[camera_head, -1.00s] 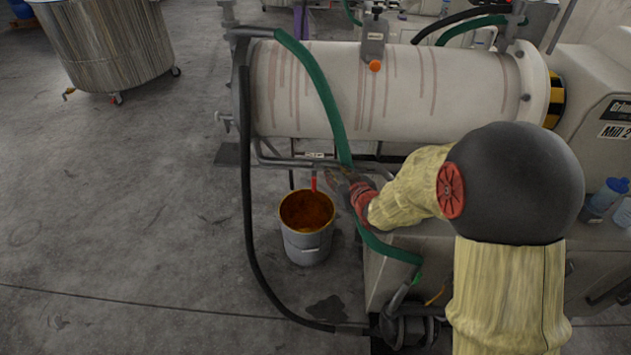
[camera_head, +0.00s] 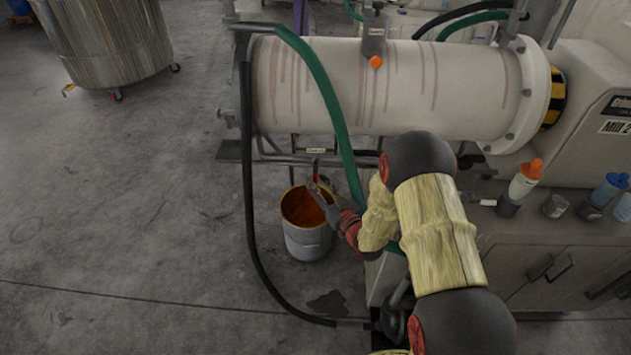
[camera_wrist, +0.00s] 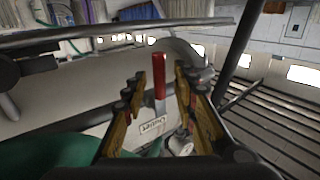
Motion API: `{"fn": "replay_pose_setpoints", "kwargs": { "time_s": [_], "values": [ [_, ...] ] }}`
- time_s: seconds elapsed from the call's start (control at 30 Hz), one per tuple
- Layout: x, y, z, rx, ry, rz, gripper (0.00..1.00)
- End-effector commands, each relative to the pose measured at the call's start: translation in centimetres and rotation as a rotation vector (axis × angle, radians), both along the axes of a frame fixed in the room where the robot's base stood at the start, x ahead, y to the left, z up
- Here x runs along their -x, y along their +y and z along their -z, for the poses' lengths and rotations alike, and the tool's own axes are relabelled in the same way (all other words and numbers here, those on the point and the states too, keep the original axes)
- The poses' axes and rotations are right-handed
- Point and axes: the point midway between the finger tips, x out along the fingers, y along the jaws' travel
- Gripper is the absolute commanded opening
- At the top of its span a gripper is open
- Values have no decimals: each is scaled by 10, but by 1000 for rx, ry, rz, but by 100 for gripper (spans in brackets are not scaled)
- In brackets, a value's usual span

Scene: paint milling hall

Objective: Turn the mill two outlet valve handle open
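The mill two outlet valve handle (camera_wrist: 160,78) is a red grip standing upright in the wrist view, with a small white label (camera_wrist: 153,128) beside it. My gripper (camera_wrist: 158,82) is open, with one finger on each side of the handle in the picture. I cannot tell whether either finger touches it. In the head view my gripper (camera_head: 318,188) is just below and beside the handle.
A grey bucket (camera_head: 307,243) with orange-brown contents stands under the outlet. A green hose (camera_head: 330,98) and a black hose (camera_head: 249,215) hang close by. Bottles (camera_head: 525,180) stand on the mill's base at right.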

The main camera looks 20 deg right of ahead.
Motion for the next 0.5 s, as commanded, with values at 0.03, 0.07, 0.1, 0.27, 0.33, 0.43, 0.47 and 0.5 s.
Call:
{"fn": "replay_pose_setpoints", "kwargs": {
  "time_s": [0.03,0.07,0.1,0.27,0.33,0.43,0.47,0.5],
  "values": [
    [-6,2,1,0,-2,-1,28],
    [-9,3,0,0,-2,-1,28],
    [-13,4,0,0,-1,-1,28],
    [-20,6,0,-1,0,0,28],
    [-20,6,0,-1,0,1,28],
    [-20,6,0,-1,0,1,28],
    [-20,6,0,-1,0,1,28],
    [-20,6,0,-1,0,1,28]
  ]
}}
